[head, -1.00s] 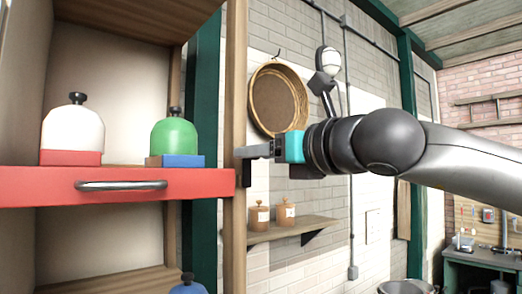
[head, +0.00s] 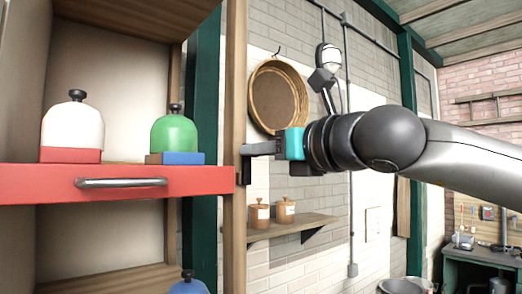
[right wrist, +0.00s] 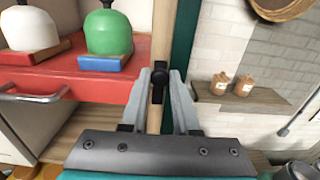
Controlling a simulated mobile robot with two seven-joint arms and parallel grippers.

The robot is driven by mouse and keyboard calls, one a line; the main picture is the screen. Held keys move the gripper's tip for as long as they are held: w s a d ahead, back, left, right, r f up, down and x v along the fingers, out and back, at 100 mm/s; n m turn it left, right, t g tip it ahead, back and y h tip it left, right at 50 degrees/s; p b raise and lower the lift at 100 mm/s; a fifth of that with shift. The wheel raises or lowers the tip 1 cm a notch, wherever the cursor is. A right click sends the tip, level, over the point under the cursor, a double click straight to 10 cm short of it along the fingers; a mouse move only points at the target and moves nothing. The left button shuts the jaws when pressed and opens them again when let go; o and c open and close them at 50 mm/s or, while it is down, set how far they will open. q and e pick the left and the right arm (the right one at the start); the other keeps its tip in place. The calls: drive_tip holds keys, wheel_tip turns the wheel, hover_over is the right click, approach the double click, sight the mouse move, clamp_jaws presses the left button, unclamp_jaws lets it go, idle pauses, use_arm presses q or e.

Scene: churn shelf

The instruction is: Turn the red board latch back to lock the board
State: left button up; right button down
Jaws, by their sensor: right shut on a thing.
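The red board (head: 120,186) is a shelf board with a metal handle on its front edge, and it also shows in the right wrist view (right wrist: 88,84). A small black latch (head: 241,172) sits on the wooden post at the board's right end. In the right wrist view the latch (right wrist: 158,88) stands upright between the two grey fingers. My right gripper (head: 245,150) comes in from the right and is shut on the latch; its fingertips also show in the wrist view (right wrist: 160,76). The latch is partly hidden by the fingers. My left gripper is not in view.
A white bell-shaped object (head: 73,128) and a green one (head: 175,136) stand on the red board. A blue one (head: 187,287) is below. The space right of the post is open.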

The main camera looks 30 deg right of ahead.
sight(243, 160)
drive_tip(key=a+n+b, duration=0.1)
drive_tip(key=n+b, duration=0.2)
drive_tip(key=a+f+n+b, duration=0.1)
drive_tip(key=n+b, duration=0.2)
drive_tip(key=a+n+b, duration=0.1)
drive_tip(key=n+b, duration=0.2)
drive_tip(key=shift+s+a+f, duration=0.15)
drive_tip(key=shift+a+f, duration=0.1)
drive_tip(key=shift+f, duration=0.15)
drive_tip(key=n+b, duration=0.1)
drive_tip(key=f+n+b, duration=0.1)
drive_tip(key=n, duration=0.1)
drive_tip(key=a+n+b, duration=0.1)
drive_tip(key=shift+f+n, duration=0.25)
drive_tip(key=shift+n, duration=0.15)
drive_tip(key=shift+a+f+n+b, duration=0.1)
drive_tip(key=shift+f+n+b, duration=0.3)
drive_tip(key=shift+n, duration=0.65)
drive_tip(key=shift+a+f+n+b, duration=0.1)
drive_tip(key=shift+f+n+b, duration=0.3)
drive_tip(key=shift+n, duration=0.65)
drive_tip(key=c, duration=0.7)
unclamp_jaws()
drive_tip(key=shift+o, duration=0.2)
